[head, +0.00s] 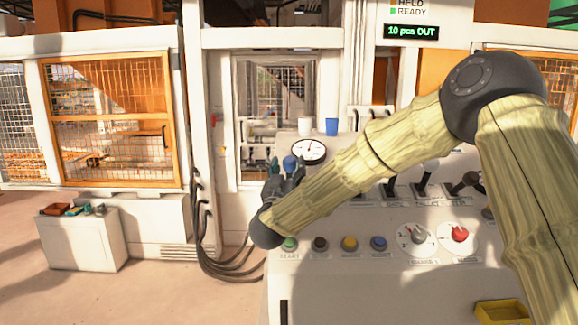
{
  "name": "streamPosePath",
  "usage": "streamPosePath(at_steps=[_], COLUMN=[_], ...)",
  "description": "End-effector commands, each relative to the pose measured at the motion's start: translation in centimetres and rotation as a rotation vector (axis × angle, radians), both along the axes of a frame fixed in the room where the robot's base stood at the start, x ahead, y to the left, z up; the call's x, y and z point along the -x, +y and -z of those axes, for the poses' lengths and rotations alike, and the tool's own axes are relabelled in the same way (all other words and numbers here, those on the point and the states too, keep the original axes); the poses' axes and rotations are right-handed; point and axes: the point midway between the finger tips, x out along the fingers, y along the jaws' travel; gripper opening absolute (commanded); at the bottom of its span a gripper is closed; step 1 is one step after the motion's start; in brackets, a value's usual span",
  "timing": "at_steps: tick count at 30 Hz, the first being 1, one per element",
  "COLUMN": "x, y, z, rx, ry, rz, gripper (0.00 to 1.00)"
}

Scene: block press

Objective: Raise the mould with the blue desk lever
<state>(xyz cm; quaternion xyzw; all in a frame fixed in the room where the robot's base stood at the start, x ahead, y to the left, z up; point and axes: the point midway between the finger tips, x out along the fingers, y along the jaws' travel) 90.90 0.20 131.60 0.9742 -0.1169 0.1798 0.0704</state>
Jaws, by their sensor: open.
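The blue desk lever (289,162) shows only its round blue knob, at the left end of the row of levers on the white control desk (340,281). My gripper (286,170) is open at the knob, with dark fingers to either side of it in the picture. I cannot tell whether they touch it. The lever's shaft is hidden by my gripper and arm. Behind the desk, press parts (262,128) show through a framed opening, but I cannot make out the mould clearly.
More levers (424,180) stand farther right, partly behind my arm. Buttons (349,243) and a red knob (459,234) line the desk front.

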Motion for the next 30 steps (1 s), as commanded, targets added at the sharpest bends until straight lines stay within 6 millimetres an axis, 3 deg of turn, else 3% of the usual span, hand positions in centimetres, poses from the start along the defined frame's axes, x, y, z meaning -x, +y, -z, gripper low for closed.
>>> streamPosePath(at_steps=[15,21,30], x=[7.9,9.2,9.3], y=[1.8,2.0,2.0], z=[3.2,3.7,3.7], rx=[0.000,0.001,0.000], ry=[0.000,0.000,0.000], rz=[-0.001,0.000,0.001], gripper=[0.57,0.57,0.57])
